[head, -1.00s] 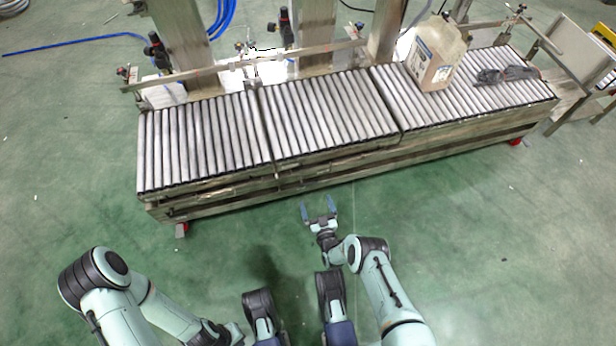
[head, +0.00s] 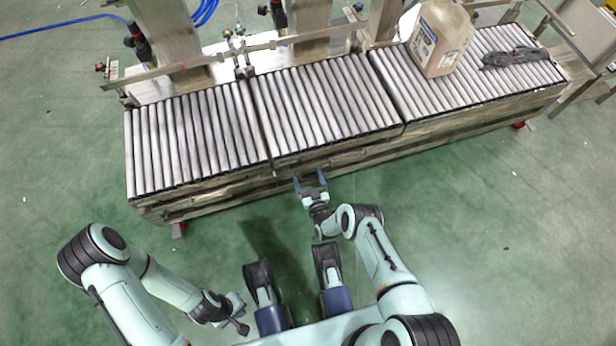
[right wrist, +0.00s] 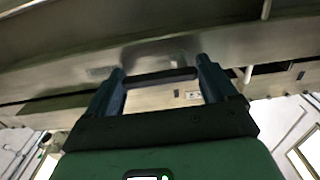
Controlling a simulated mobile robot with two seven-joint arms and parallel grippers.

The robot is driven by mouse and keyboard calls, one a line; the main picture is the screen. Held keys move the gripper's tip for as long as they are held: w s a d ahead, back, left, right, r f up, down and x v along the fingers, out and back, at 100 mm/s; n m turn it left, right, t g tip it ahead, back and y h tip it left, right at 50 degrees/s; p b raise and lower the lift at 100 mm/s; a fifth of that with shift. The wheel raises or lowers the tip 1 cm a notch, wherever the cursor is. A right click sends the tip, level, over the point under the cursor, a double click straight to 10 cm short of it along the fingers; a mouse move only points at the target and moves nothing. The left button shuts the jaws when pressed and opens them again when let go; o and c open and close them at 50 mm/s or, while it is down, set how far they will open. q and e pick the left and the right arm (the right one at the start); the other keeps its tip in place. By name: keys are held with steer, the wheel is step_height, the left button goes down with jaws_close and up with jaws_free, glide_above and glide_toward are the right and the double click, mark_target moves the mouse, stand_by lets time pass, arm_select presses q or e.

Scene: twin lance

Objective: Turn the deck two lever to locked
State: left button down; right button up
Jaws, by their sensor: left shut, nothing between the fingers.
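I cannot pick out the deck two lever for sure in either view. The roller conveyor (head: 325,105) has three roller sections side by side. My right gripper (head: 311,182) is open, close to the front side of the conveyor frame below the middle section. In the right wrist view its two fingers (right wrist: 160,70) are spread, with a dark bar (right wrist: 160,77) showing between them against the frame; I cannot tell whether it is the lever or whether they touch it. My left gripper (head: 240,318) is shut and empty, low at left, well away from the conveyor.
A metal guide rail (head: 200,62) with fittings runs along the back. The green floor (head: 480,220) in front is clear.

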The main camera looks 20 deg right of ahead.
steer(key=c, duration=0.4)
steer(key=shift+c, duration=0.2)
steer(key=m, duration=0.1)
steer(key=f+m, duration=0.1)
steer(key=m, duration=0.1)
steer(key=shift+m, duration=0.3)
steer(key=m, duration=0.4)
steer(key=shift+a+f+m, duration=0.1)
steer(key=shift+f+m, duration=0.2)
steer(key=shift+f, duration=0.1)
steer(key=m, duration=0.3)
steer(key=f+m, duration=0.1)
steer(key=m, duration=0.1)
steer(key=shift+a, duration=0.4)
steer(key=shift+a+f+m, duration=0.1)
steer(key=shift+a+m, duration=0.15)
steer(key=shift+m, duration=0.9)
steer(key=shift+a+m, duration=0.2)
steer(key=shift+m, duration=0.95)
